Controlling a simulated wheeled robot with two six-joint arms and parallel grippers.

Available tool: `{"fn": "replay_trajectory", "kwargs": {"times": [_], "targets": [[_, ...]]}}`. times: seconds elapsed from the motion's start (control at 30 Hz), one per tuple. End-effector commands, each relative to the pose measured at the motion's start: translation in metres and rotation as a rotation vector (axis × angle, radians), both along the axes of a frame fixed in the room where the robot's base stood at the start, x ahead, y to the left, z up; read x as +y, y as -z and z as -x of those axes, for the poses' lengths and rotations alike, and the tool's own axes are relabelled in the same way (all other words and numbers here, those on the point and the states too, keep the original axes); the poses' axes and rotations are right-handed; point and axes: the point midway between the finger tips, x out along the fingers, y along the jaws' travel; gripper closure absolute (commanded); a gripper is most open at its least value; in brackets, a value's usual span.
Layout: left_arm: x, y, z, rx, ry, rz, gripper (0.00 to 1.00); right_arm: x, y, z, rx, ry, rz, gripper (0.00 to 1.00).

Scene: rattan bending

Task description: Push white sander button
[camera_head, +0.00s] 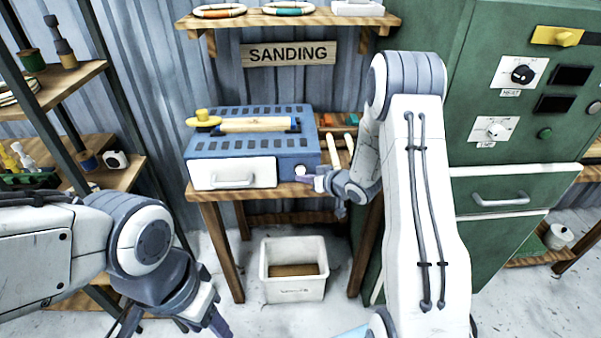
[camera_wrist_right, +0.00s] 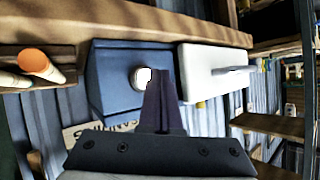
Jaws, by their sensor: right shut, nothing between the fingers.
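The blue sander (camera_head: 297,145) with a white front drawer (camera_head: 205,175) stands on a wooden table under the SANDING sign. Its white round button (camera_head: 300,169) is low on the front, right of the drawer. The button also shows in the right wrist view (camera_wrist_right: 141,77), partly covered by my fingers. My right gripper (camera_head: 308,180) is shut and empty, its fingertips close to the button. I cannot tell whether they touch it. In the right wrist view the closed fingers (camera_wrist_right: 162,85) end beside the button. My left gripper (camera_head: 222,326) hangs low at the left, away from the sander.
A green cabinet (camera_head: 510,150) with knobs stands right of the table. A white bin (camera_head: 294,289) sits on the floor below. Shelves are at left, and a wall shelf (camera_head: 290,20) is above. A yellow-knobbed roller tool (camera_head: 255,125) lies on the sander.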

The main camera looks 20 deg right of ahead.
Motion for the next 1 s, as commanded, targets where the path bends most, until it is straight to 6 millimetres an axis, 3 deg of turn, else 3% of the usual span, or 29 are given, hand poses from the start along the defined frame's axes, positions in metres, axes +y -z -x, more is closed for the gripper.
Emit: {"fn": "replay_trajectory", "kwargs": {"times": [0.43,1.0], "targets": [[0.000,0.006,0.000,0.000,0.000,0.000,0.50,0.012,0.000,0.041,0.000,0.000,-0.001,1.00],[0.000,0.006,0.000,0.000,0.000,0.000,0.50,0.016,-0.002,0.044,0.006,-0.004,0.012,1.00]]}}
